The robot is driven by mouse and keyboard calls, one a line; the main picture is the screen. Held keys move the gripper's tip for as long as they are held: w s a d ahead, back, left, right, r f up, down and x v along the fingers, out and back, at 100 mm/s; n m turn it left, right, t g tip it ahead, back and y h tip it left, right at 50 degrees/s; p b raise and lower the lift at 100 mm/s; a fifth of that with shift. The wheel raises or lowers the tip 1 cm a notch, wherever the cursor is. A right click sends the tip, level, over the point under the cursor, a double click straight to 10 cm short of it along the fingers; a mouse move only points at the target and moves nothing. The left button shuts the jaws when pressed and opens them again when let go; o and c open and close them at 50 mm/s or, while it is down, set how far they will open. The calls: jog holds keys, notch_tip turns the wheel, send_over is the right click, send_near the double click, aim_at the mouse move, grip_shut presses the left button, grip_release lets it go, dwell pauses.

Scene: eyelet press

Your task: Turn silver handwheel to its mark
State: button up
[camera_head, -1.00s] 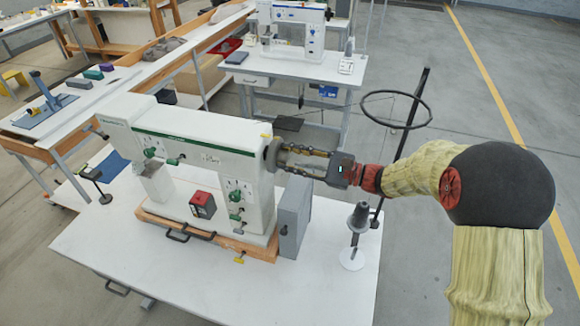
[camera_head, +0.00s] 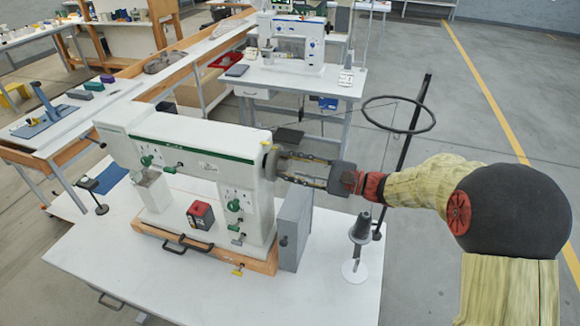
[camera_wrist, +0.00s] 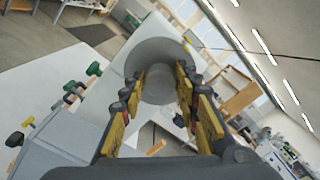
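The silver handwheel (camera_head: 269,163) is at the right end of the white press (camera_head: 200,150). In the wrist view the handwheel (camera_wrist: 160,50) is a round grey disc with a smaller round part in its middle. My gripper (camera_head: 282,166) reaches it from the right, roughly level. In the wrist view my gripper (camera_wrist: 162,82) has its two yellow-and-black fingers apart, one on each side of the middle part, with the tips close to the wheel. Whether they press on it is not clear. I cannot make out a mark on the wheel.
A grey box (camera_head: 293,229) stands below my gripper on the white table (camera_head: 200,290). A cone on a spindle (camera_head: 360,230) and a dark pole with a ring (camera_head: 398,115) stand to the right, close to my arm. A red-and-black box (camera_head: 200,215) sits at the press front.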

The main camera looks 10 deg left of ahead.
jog(key=o, duration=0.4)
jog(key=shift+c, duration=0.2)
jog(key=shift+d, duration=0.15)
jog(key=s+d, duration=0.2)
jog(key=d, duration=0.9)
jog(key=shift+d+f, duration=0.2)
jog(key=shift+d, duration=0.1)
jog(key=shift+w, duration=0.1)
